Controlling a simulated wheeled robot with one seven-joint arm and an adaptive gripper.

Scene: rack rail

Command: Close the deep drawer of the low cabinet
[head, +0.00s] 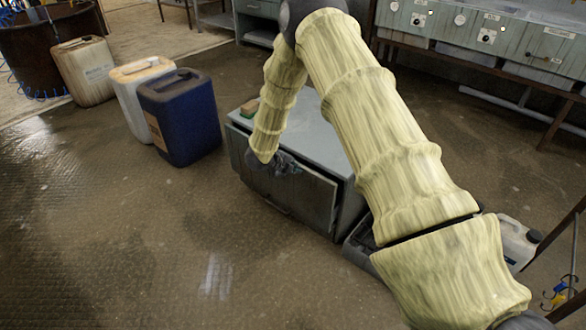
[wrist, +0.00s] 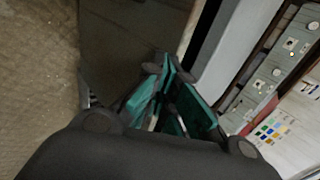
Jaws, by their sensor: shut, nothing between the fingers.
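The low cabinet (head: 318,137) stands on the floor in the middle of the head view, with a pale grey top. Its deep drawer (head: 306,197) has a wide grey front facing the lower left. A dark gap shows along the upper edge of that front, and it appears to stand a little out from the cabinet. My gripper (head: 287,164) is at the upper part of the drawer front; I cannot tell whether it touches. In the wrist view its teal fingers (wrist: 172,98) are together and empty. My forearm hides part of the cabinet's top and front.
A blue canister (head: 181,116) and a white canister (head: 138,92) stand left of the cabinet. A sponge-like block (head: 249,108) lies on the cabinet top. A grey container (head: 361,243) sits close to its right side. The floor in front is clear.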

